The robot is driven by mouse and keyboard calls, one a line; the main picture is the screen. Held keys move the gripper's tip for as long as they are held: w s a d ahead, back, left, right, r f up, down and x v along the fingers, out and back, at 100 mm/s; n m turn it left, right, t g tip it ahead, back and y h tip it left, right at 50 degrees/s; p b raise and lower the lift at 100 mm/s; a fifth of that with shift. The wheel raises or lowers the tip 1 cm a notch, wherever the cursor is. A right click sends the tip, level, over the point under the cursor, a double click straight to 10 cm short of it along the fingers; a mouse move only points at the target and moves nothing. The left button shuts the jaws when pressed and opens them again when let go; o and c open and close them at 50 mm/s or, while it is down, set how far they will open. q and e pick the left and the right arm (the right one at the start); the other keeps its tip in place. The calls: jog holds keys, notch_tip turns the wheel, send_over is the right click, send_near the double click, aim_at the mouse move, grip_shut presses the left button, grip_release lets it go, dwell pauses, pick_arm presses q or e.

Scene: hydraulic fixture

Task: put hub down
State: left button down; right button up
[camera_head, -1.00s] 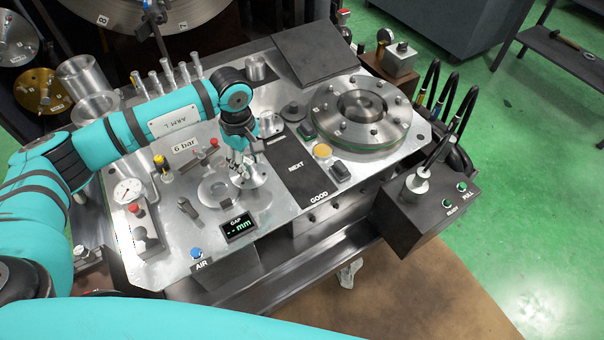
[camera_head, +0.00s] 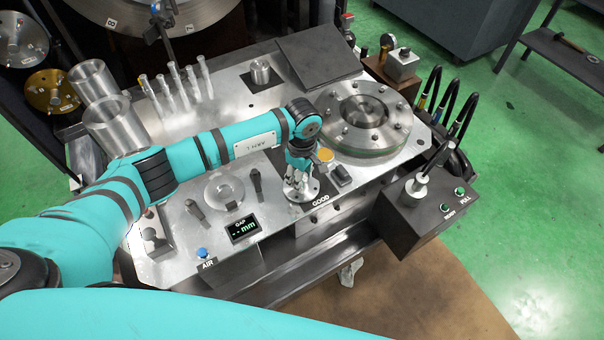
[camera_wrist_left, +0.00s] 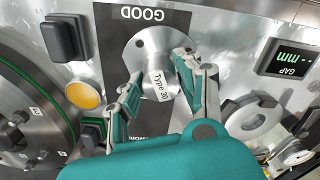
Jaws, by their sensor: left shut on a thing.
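The hub (camera_head: 297,191) is a shiny metal flanged disc with small holes and a raised centre marked "Type 30". My left gripper (camera_head: 297,178) reaches down from above and is shut on its centre. In the left wrist view the fingers (camera_wrist_left: 157,82) stand on either side of the hub's centre, and the flange (camera_wrist_left: 158,42) shows beyond them. The hub is over the GOOD end of the dark pad (camera_head: 320,199), beside the lettering. I cannot tell whether its underside touches the pad. My right gripper is not in view.
A yellow button (camera_wrist_left: 84,95) and a black switch (camera_wrist_left: 64,37) are close beside the pad. A large bolted ring (camera_head: 362,112) stands behind them. A metal ring fixture (camera_head: 224,192) and the GAP display (camera_head: 244,229) are to the left. A control box (camera_head: 430,212) stands at the right.

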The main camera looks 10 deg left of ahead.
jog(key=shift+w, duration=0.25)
pick_arm(q)
jog(key=shift+f, duration=0.1)
jog(key=c, duration=1)
grip_release()
jog(key=shift+o, duration=0.7)
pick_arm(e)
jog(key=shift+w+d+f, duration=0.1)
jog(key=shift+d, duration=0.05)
pick_arm(q)
jog(key=shift+r, duration=0.2)
jog(key=shift+r, duration=0.2)
notch_tip(320, 180, up, 12)
jog(key=b, duration=0.2)
jog(key=shift+f, duration=0.2)
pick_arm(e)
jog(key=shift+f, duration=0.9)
